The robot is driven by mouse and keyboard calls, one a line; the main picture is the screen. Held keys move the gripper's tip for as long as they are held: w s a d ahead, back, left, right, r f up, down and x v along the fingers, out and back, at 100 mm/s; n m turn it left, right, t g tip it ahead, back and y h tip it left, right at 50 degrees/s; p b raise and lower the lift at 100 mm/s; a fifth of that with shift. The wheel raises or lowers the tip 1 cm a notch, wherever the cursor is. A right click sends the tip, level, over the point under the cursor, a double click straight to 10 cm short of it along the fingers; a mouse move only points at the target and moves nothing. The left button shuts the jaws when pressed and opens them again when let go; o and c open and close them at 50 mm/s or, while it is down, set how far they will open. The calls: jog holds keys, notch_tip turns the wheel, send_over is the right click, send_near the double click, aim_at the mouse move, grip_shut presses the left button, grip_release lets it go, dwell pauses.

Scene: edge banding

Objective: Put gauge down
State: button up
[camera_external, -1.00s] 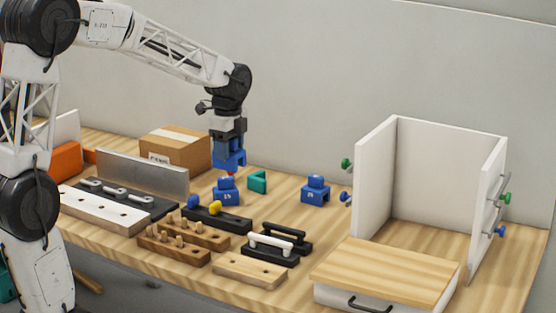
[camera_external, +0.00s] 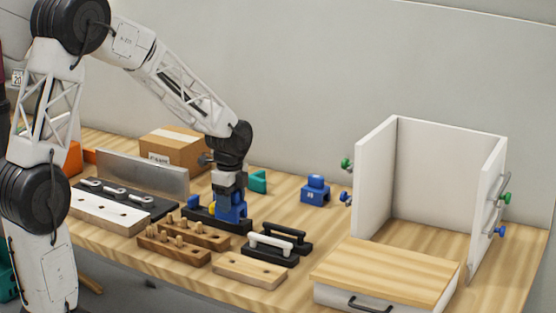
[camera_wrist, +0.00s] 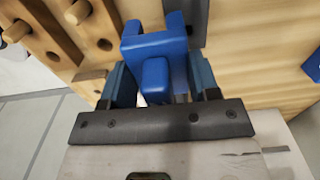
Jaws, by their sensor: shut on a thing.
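My gripper (camera_external: 231,212) is low over the table, by the right end of a black rack. In the wrist view its fingers (camera_wrist: 158,88) are shut on a blue block-like gauge (camera_wrist: 155,48) with a forked far end. In the external view the held gauge blends with my blue fingers, and I cannot tell whether its underside touches anything. Another blue gauge block (camera_external: 315,191) stands on the table to the right.
The black rack (camera_external: 205,217) carries a blue and a yellow knob (camera_external: 212,208). Wooden peg racks (camera_external: 174,247), a drilled board (camera_external: 249,270) and handles (camera_external: 272,244) are close by. A green block (camera_external: 258,181) is behind. A white cabinet (camera_external: 374,175) stands right.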

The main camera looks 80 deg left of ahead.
jog(key=w+a, duration=0.3)
jog(key=w, duration=0.1)
jog(key=w+a+f, duration=0.1)
jog(key=w+a, duration=0.2)
jog(key=w, duration=0.1)
jog(key=w+a, duration=0.4)
jog(key=shift+w+f, duration=0.2)
jog(key=shift+f, duration=0.1)
dwell(0.4)
jog(key=shift+f, duration=1.7)
jog(key=shift+f, duration=0.1)
jog(key=o, duration=1)
jog(key=shift+r, duration=6.1)
